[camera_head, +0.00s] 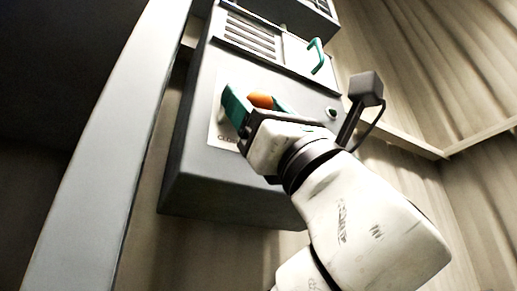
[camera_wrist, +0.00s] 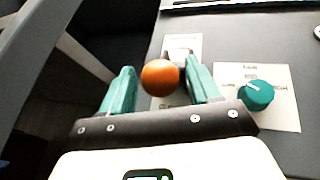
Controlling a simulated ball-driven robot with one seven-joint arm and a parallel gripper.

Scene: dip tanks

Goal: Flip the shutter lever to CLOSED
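The shutter lever's orange ball knob (camera_head: 262,100) stands out from the front of the grey control box. My gripper (camera_head: 252,96) has teal fingers apart, one on each side of the knob. In the wrist view my gripper (camera_wrist: 159,66) has the knob between its fingers, nearer the right one; I cannot tell whether they touch. A white label plate (camera_head: 216,128) lies behind, with partly hidden lettering at its lower end. The lever's shaft is mostly hidden.
A teal rotary knob (camera_wrist: 257,95) on a white plate sits right of the lever. A teal handle (camera_head: 317,57) and a louvred panel (camera_head: 250,36) are higher on the grey box (camera_head: 215,185). A pale upright post (camera_head: 115,150) stands close on the left.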

